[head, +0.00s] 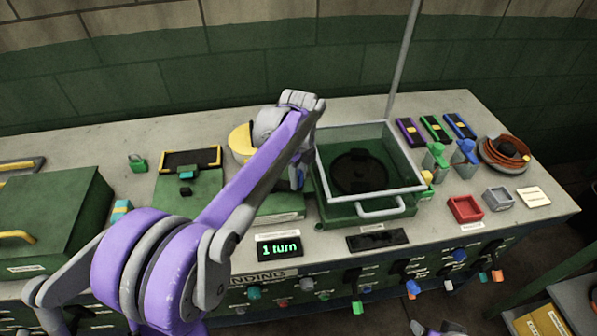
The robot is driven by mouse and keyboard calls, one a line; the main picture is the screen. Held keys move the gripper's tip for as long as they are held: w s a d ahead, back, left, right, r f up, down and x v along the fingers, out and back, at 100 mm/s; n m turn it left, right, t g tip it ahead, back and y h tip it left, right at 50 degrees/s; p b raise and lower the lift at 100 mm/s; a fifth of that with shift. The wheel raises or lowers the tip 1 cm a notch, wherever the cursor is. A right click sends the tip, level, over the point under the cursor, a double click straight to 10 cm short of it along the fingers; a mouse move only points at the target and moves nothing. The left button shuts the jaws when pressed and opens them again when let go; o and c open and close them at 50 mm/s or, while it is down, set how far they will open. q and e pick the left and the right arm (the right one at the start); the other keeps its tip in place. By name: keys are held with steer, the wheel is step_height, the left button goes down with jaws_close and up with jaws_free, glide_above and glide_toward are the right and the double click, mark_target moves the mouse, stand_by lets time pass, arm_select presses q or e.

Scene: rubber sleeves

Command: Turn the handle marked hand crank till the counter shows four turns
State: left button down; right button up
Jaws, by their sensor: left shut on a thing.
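The counter (279,249) at the front of the bench reads "1 turn" in green. My left arm reaches over the bench from the lower left and bends down at the wrist. My left gripper (297,180) is low beside the clear-lidded box, mostly hidden behind my own forearm. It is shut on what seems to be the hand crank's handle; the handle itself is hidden. A round yellow-edged part (242,143) shows just behind my forearm. A green base (278,207) with a label shows below it.
The green box with a clear lid (370,165) stands close right of my wrist, with a thin pole behind it. A green case (50,222) is at left. Small blocks, red and grey trays (465,208) and a coiled hose (503,153) are at right. Knobs line the bench front.

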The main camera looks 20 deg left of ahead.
arm_select(q)
steer(key=shift+s+d+m, duration=0.1)
steer(key=shift+s+m, duration=0.7)
steer(key=shift+m, duration=0.4)
steer(key=c, duration=0.6)
jaws_free()
step_height(320, 180, up, 11)
steer(key=shift+f+p, duration=0.1)
steer(key=shift+p, duration=0.25)
stand_by(1.7)
